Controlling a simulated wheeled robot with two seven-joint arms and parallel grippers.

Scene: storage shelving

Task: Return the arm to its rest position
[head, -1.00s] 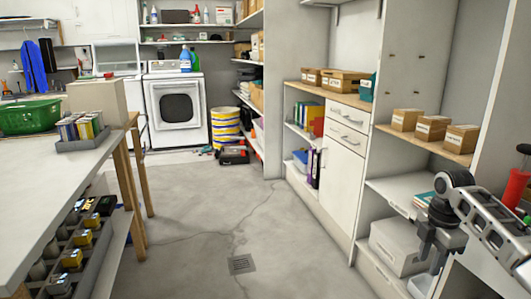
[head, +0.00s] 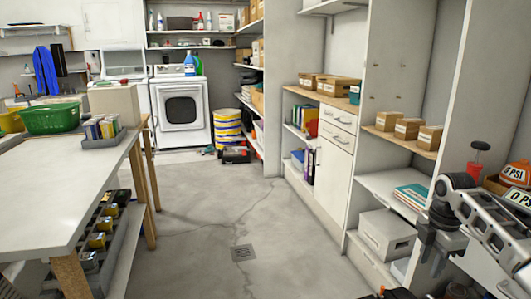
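My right arm comes in from the lower right of the head view. Its dark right gripper (head: 436,248) hangs pointing down in front of the low shelf at the right. It is apart from the books and the pale box behind it, and I see nothing held in it. The gap between its fingers is not clear enough to tell whether it is open or shut. My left arm and gripper are not in view.
A pale storage box (head: 386,236) and stacked books (head: 411,195) sit beyond the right gripper. A long table (head: 50,190) is at the left. The concrete floor (head: 200,215) between is clear.

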